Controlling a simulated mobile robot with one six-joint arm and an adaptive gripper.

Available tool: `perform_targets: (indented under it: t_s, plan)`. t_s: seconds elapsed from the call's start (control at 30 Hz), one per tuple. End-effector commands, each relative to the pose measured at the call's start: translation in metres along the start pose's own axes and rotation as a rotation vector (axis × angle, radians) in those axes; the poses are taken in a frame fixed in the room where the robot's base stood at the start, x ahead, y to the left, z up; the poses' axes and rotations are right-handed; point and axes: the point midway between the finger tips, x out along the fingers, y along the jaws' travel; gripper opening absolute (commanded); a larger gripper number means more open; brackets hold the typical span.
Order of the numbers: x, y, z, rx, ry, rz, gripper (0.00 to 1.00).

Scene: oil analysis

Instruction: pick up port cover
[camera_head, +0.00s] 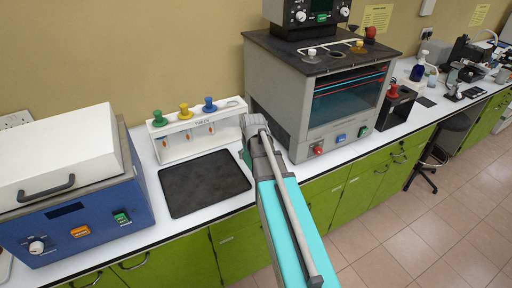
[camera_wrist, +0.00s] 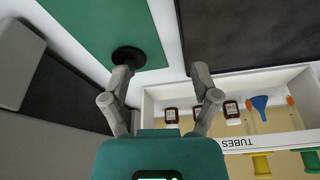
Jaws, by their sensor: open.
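A dark round disc (camera_wrist: 128,57), which looks like the port cover, lies on a flat green surface (camera_wrist: 95,22) in the wrist view. My gripper (camera_wrist: 161,74) is open and empty, its two fingers spread. The disc is just beyond the left fingertip, not between the fingers; whether they touch cannot be told. In the head view my arm's end (camera_head: 258,132) is over the counter between the tube rack and the grey oven. The fingers and the disc are not clearly visible there, with my arm in front.
The white tube rack (camera_head: 172,127), with green, yellow and blue tops, stands close to my gripper; it also shows in the wrist view (camera_wrist: 263,143). A black mat (camera_head: 205,184) lies in front of it. The grey oven (camera_head: 268,82) is at right, a blue-white device (camera_head: 72,190) at left.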

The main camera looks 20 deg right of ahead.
Motion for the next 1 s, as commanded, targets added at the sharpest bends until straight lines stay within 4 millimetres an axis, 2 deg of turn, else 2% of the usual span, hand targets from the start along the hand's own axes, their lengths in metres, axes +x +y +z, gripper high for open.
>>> perform_targets:
  t_s: [0.03,0.1,0.2,0.3,0.77,1.0]
  plan:
    - [-0.009,0.017,-0.023,0.018,0.024,0.006,0.79]
    - [-0.013,0.034,-0.040,0.033,0.055,0.013,0.79]
    - [-0.017,0.052,-0.057,0.049,0.086,0.021,0.79]
    - [-0.019,0.063,-0.064,0.058,0.104,0.026,0.79]
    - [-0.017,0.066,-0.065,0.061,0.110,0.028,0.79]
    - [-0.003,0.067,-0.066,0.061,0.109,0.028,0.79]
